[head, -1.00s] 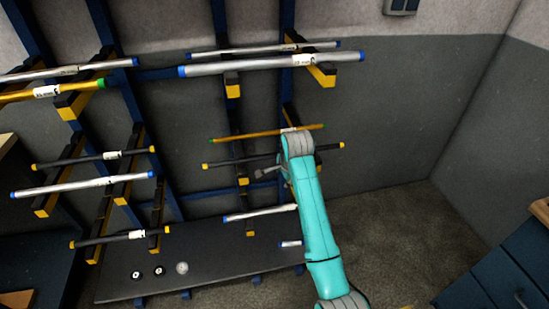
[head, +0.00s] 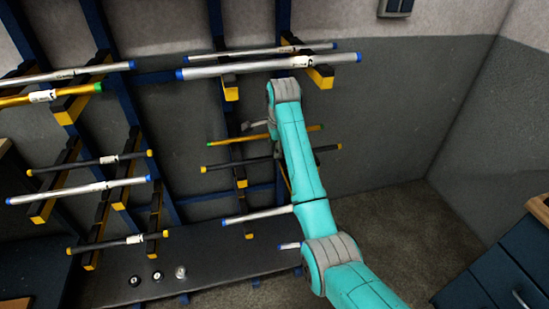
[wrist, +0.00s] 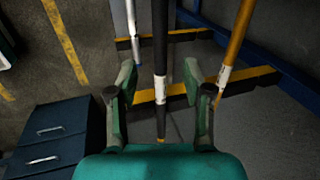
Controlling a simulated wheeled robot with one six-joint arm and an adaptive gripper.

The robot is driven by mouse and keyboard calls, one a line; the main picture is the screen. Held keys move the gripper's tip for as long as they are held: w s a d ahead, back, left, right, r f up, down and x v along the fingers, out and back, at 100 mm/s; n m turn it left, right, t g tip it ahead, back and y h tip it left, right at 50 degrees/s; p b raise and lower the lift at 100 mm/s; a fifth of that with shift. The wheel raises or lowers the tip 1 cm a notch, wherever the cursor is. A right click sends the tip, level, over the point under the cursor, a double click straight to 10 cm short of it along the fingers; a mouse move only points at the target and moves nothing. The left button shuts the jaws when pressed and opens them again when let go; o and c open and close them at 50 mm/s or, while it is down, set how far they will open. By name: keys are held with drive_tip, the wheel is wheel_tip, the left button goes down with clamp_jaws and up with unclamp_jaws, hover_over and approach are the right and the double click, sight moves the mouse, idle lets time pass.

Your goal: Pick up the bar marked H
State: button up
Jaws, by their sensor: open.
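A black bar (wrist: 160,30) with a white label runs between the fingers of my open gripper (wrist: 160,75) in the wrist view. The fingers stand either side of it, apart from it. I cannot read the letter on its label. It appears to be the black bar with yellow ends (head: 225,166) in the head view, its middle hidden behind my arm. A gold bar (wrist: 238,35) with a white label lies to the right in the wrist view; it shows above the black bar in the head view (head: 230,140). No label reads clearly as H.
A silver bar (head: 255,216) lies below on the rack, and larger silver bars (head: 230,69) lie above. More bars (head: 85,165) rest on the left arms. A dark shelf (head: 215,263) holds small round items. Blue drawers (head: 510,270) stand at right; the floor between is clear.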

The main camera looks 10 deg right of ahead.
drive_tip(key=shift+x, duration=2.75)
drive_tip(key=shift+d, duration=0.15)
clamp_jaws()
drive_tip(key=shift+w+r, duration=0.1)
drive_tip(key=shift+r, duration=0.1)
